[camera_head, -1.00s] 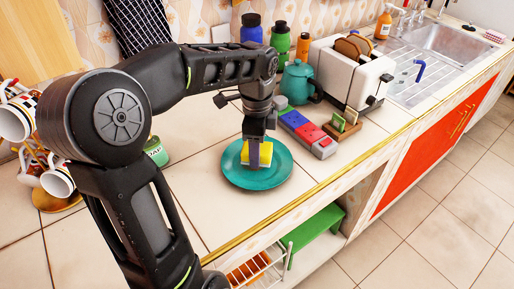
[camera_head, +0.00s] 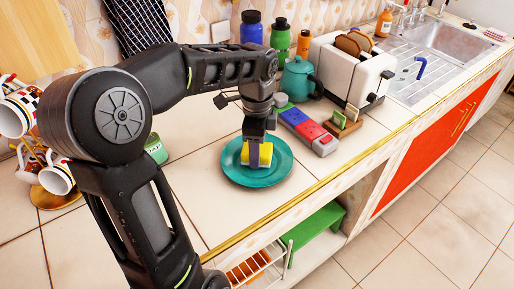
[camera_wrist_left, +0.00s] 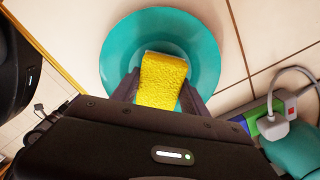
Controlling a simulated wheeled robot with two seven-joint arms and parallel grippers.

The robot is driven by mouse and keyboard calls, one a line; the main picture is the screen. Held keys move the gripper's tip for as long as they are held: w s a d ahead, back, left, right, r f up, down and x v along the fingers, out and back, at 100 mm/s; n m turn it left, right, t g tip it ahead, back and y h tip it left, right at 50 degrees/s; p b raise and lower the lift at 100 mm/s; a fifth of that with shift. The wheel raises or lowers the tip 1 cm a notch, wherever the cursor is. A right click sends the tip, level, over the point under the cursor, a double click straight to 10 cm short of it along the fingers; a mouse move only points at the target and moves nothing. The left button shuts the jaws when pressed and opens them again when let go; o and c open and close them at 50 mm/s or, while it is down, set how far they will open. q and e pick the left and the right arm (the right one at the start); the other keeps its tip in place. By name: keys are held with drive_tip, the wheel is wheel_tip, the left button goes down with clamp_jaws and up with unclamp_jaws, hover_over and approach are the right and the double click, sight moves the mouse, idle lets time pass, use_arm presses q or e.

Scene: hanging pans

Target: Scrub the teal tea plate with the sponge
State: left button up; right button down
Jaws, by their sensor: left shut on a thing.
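The teal tea plate (camera_head: 277,174) lies flat on the tiled counter, and it also shows in the left wrist view (camera_wrist_left: 118,50). My left gripper (camera_head: 255,160) is over the plate, shut on the yellow sponge (camera_head: 265,154). In the left wrist view the sponge (camera_wrist_left: 162,80) sits between the two fingers, over the middle of the plate. The sponge looks to be on or just above the plate; I cannot tell whether it touches. My right gripper is not in view.
A power strip (camera_head: 306,130) with coloured sections and a teal teapot (camera_head: 297,79) stand behind and right of the plate. A toaster (camera_head: 345,72) is farther right. A green soap container (camera_head: 155,150) and a rack of mugs (camera_head: 55,175) are left. The counter's front edge is close to the plate.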

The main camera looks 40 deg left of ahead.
use_arm(q)
drive_tip(key=shift+f+b, duration=0.4)
drive_tip(key=shift+f, duration=0.25)
drive_tip(key=shift+a, duration=0.1)
drive_tip(key=shift+w+a+r+p, duration=0.15)
drive_tip(key=shift+a+p, duration=0.25)
drive_tip(key=shift+w+a, duration=0.1)
drive_tip(key=shift+a, duration=0.4)
drive_tip(key=shift+s+d, duration=0.3)
drive_tip(key=shift+d, duration=0.7)
drive_tip(key=shift+s+d, duration=0.25)
drive_tip(key=shift+d, duration=0.7)
